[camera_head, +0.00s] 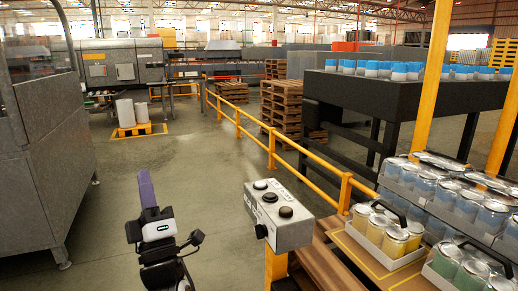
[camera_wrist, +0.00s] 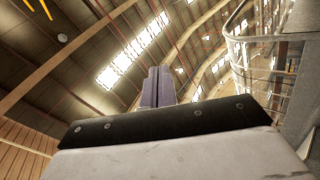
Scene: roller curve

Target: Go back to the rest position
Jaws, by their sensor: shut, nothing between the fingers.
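My gripper (camera_head: 147,189) shows in the head view at the lower middle left, pointing up, with purple fingers closed together. It is empty. In the wrist view the gripper's two purple fingers (camera_wrist: 157,86) stand side by side, pressed together, with the hall's roof behind them. A grey control box (camera_head: 280,214) with several dark buttons stands on a yellow post to the right of my gripper, apart from it.
A grey machine housing (camera_head: 45,150) stands on the left. A yellow railing (camera_head: 255,143) runs behind the control box. Trays of cans (camera_head: 382,250) stand at right. A dark conveyor (camera_head: 400,100) carries blue-topped cans. The floor (camera_head: 190,165) beyond my gripper is clear.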

